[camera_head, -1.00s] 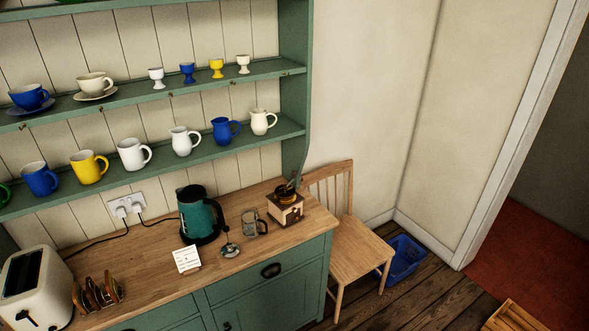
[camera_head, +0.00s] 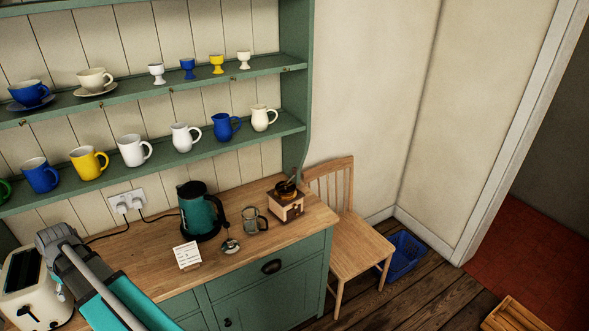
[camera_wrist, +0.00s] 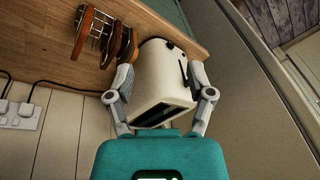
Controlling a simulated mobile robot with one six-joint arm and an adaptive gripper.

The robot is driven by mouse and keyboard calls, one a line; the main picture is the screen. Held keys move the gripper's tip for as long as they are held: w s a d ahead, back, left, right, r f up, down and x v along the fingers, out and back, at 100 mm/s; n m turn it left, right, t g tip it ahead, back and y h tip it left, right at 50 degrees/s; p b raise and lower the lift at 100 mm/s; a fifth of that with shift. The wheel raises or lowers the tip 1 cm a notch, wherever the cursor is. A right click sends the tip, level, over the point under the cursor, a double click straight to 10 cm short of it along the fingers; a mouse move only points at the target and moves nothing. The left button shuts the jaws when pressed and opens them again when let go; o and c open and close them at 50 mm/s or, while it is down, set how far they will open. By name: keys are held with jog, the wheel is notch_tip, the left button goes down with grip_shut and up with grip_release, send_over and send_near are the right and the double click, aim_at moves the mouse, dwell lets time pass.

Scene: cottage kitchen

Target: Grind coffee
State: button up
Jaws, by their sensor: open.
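The coffee grinder (camera_head: 287,209), a small wooden box with a dark top and a crank, stands upright near the right end of the wooden counter (camera_head: 150,270). A clear glass mug (camera_head: 254,221) stands to its left. A metal spoon or scoop (camera_head: 231,246) lies in front of the kettle. My gripper (camera_wrist: 161,75) is open in the wrist view, its fingers spread on either side of the cream toaster (camera_wrist: 166,72); contact cannot be told. My arm (camera_head: 105,297) covers the counter's left front in the head view. Whether the grinder or mug holds anything cannot be told.
A toast rack (camera_wrist: 100,36) is beside the toaster. Shelves with mugs (camera_head: 88,163) overhang the back. A chair (camera_head: 350,245) stands right of the counter.

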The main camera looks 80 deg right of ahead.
jog(key=s+d+m+t, duration=0.1)
jog(key=s+d, duration=0.1)
jog(key=d, duration=0.9)
jog(key=s+d+t, duration=0.1)
jog(key=s+d, duration=0.2)
jog(key=d, duration=0.8)
jog(key=s+d+r+m+t+h, duration=0.1)
jog(key=s+d, duration=0.6)
jog(key=d, duration=0.3)
jog(key=s+d+r+m+t+h, duration=0.1)
jog(key=s+d, duration=0.5)
jog(key=d, duration=0.4)
jog(key=m+h, duration=0.3)
jog(key=h, duration=0.2)
send_near(294, 168)
jog(key=s+v, duration=0.1)
jog(key=v, duration=0.3)
jog(key=shift+w+d+f, duration=0.15)
jog(key=shift+w+f, duration=0.05)
jog(key=shift+w, duration=0.15)
jog(key=shift+f, duration=0.1)
jog(key=shift+b+x, duration=4.9)
jog(key=shift+x, duration=1.95)
jog(key=shift+w, duration=0.2)
